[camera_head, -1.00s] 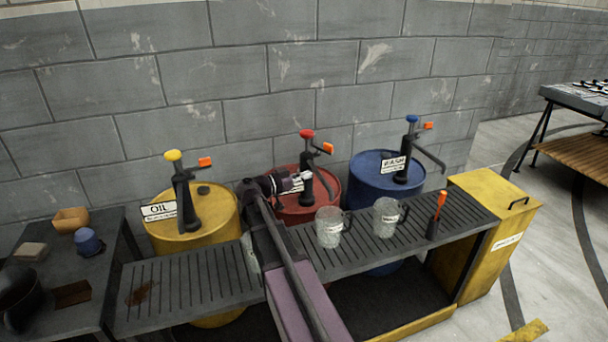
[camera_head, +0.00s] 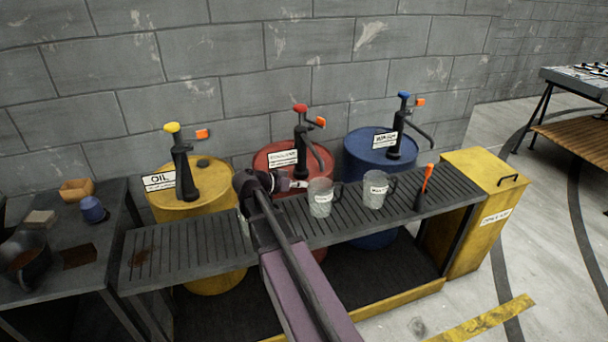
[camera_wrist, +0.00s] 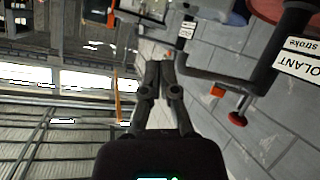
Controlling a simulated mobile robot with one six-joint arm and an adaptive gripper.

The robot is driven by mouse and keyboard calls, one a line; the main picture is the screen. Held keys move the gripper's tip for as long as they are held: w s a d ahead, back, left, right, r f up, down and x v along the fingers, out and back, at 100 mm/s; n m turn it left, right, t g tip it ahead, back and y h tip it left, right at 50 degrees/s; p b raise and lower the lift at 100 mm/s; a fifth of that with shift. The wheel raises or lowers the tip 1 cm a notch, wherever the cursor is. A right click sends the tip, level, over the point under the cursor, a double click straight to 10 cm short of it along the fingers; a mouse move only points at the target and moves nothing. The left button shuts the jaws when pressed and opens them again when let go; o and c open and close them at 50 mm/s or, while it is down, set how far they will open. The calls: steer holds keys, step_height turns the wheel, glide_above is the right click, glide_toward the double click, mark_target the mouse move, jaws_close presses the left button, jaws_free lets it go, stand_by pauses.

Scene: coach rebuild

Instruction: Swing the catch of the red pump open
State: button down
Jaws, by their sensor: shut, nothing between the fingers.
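The red pump (camera_head: 301,145) stands on the red drum (camera_head: 268,155), with a red knob on top. Its orange catch (camera_head: 320,122) sticks out to the right near the top of the post. In the wrist view, which looks turned over, the orange catch (camera_wrist: 217,91) and red knob (camera_wrist: 237,118) lie right of my fingers. My gripper (camera_head: 300,184) is in front of the red drum, low, below and apart from the catch, close to the left clear mug. In the wrist view my gripper (camera_wrist: 159,66) has its fingertips together with nothing between them.
Two clear mugs (camera_head: 321,198) (camera_head: 376,190) and an orange-handled tool (camera_head: 426,180) stand on the slatted bench (camera_head: 210,250). The yellow pump (camera_head: 182,165) is left, the blue pump (camera_head: 398,125) right. A block wall stands close behind.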

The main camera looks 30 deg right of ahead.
steer(key=s+a+f+n+y, duration=0.3)
steer(key=a+n+y, duration=0.1)
steer(key=a, duration=0.4)
steer(key=s+a+f+n+y, duration=0.4)
steer(key=a+n+y, duration=0.1)
steer(key=a, duration=0.4)
steer(key=s+a+f+n+y, duration=0.4)
steer(key=a+n, duration=0.1)
steer(key=a, duration=0.4)
steer(key=shift+s+f, duration=0.15)
